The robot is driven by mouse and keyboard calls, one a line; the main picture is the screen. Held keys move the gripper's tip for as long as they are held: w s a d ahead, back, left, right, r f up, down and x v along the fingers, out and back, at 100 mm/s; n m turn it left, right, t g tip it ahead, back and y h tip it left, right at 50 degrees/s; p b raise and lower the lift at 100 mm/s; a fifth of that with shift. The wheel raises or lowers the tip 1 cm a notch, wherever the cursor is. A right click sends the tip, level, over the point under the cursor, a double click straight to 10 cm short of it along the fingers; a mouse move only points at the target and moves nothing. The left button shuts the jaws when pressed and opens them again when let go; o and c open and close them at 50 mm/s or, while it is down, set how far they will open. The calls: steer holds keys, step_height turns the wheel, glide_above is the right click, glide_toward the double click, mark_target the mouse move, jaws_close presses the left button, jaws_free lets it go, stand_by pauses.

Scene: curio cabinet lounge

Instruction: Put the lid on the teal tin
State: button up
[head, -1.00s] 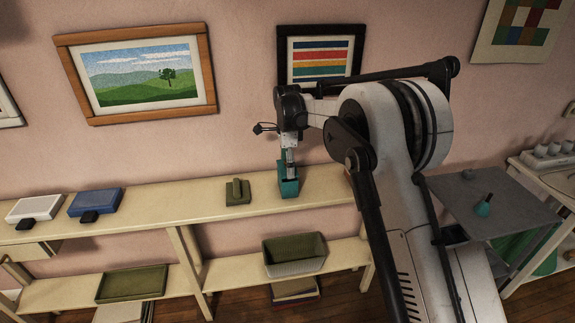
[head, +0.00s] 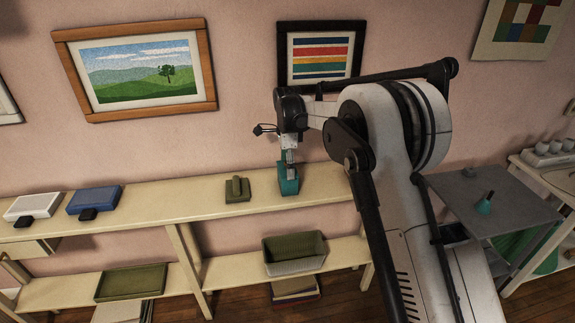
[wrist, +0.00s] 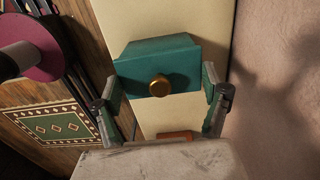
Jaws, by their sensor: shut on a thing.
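The teal tin (head: 289,187) stands on the cream upper shelf, right of its middle. My gripper (head: 288,166) points down just above it and hides much of its top. In the wrist view, a teal lid-like face with a round brass knob (wrist: 158,88) lies between the two fingers of my gripper (wrist: 162,100), one on each side. My gripper is shut on this teal piece, which I take to be the lid. I cannot tell whether the lid touches the tin, since the seam between them is hidden.
An olive block with an upright handle (head: 237,189) stands just left of the tin. White (head: 33,206) and blue (head: 94,200) boxes sit farther left. Below are an olive tray (head: 131,282) and an olive basket (head: 294,253). A grey table (head: 520,205) is at right. The shelf between is clear.

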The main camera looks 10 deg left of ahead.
steer(key=o, duration=1.8)
steer(key=shift+c, duration=0.2)
step_height(320, 180, up, 12)
steer(key=s+d+r+n+t, duration=0.1)
steer(key=s+d+r+n, duration=0.1)
steer(key=s+d+r, duration=0.5)
steer(key=s+d+r+n+t, duration=0.1)
steer(key=s+d+r+n, duration=0.2)
steer(key=s+d, duration=0.35)
steer(key=s+d+r+n+t, duration=0.2)
steer(key=s+d+r, duration=0.3)
steer(key=d, duration=0.4)
steer(key=s+d+f+n+t, duration=0.1)
steer(key=s+d+f+n, duration=0.1)
steer(key=s, duration=0.6)
steer(key=s+d+f+n+t, duration=0.1)
steer(key=s+d+f+n, duration=0.1)
steer(key=s+d+f, duration=0.2)
steer(key=s+d+f+n+t, duration=0.1)
steer(key=s+d+f, duration=0.3)
steer(key=s, duration=0.8)
steer(key=d+n, duration=0.1)
steer(key=d, duration=0.1)
steer(key=shift+d+n, duration=0.4)
